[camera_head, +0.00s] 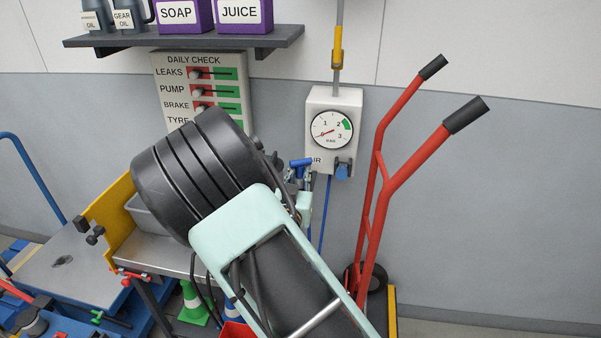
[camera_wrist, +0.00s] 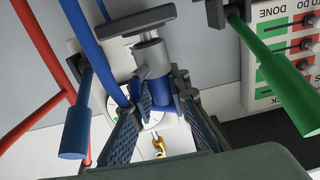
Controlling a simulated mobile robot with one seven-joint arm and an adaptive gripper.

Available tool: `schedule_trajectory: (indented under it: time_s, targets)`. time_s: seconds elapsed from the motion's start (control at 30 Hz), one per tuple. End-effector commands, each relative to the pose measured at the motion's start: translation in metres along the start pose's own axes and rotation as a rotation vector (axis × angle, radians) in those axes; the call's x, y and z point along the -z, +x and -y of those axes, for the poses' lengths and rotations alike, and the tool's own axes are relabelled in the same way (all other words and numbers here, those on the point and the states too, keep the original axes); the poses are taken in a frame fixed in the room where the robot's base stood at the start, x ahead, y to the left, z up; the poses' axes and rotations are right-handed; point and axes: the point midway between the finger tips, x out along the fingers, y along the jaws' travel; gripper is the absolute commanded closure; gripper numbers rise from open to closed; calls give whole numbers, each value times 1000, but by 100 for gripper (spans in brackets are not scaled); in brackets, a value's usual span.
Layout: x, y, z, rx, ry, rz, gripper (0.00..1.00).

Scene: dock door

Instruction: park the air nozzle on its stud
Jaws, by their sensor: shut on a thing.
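My gripper (camera_wrist: 163,95) is shut on the air nozzle (camera_wrist: 154,58), a blue body with a grey collar and a flat grey end. The nozzle's blue part also shows in the head view (camera_head: 300,162), just left of the white air box (camera_head: 318,103). A blue peg-like part (camera_head: 343,172) sits low on that box. The wrist view, turned upside down, shows a blue peg (camera_wrist: 76,125) at left and a green peg (camera_wrist: 275,75) at right, each with a dark mount. The nozzle is apart from both. I cannot tell which is the stud.
A blue hose (camera_head: 326,212) hangs below the air box. A red hand truck (camera_head: 382,170) stands close on the right. The daily check board (camera_head: 200,60) is at left, under a shelf (camera_head: 185,40) with containers. My arm hides much of the middle.

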Motion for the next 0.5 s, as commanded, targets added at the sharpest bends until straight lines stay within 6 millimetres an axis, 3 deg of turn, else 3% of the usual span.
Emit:
schedule_trajectory:
  time_s: [0.5]
  targets:
    - [-3, 0, 0, 0, 0, -1, 100]
